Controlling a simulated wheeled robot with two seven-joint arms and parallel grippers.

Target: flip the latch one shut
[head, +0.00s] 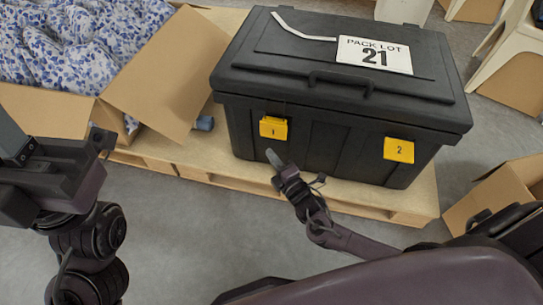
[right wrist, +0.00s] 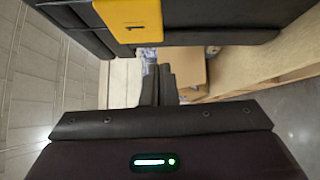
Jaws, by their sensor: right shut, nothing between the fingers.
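A black lidded case (head: 335,140) has two yellow latches on its front, below the lid's rim. Latch one (head: 273,127), marked 1, is on the left; it also shows at the top of the right wrist view (right wrist: 130,20). I cannot tell whether it is fastened. Latch two (head: 399,150) is on the right. My right gripper (head: 273,159) is shut and empty, just below and in front of latch one, apart from it as far as I see. Its fingers (right wrist: 158,85) are together in the wrist view. My left gripper (head: 104,142) is at the left; its jaw opening is unclear.
The case stands with its lid down on a wooden pallet (head: 205,160). A label (head: 374,55) reading PACK LOT 21 and a handle are on the lid. An open carton (head: 165,70) with blue-patterned cloth (head: 75,35) stands left of it. Another carton (head: 490,200) is at right.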

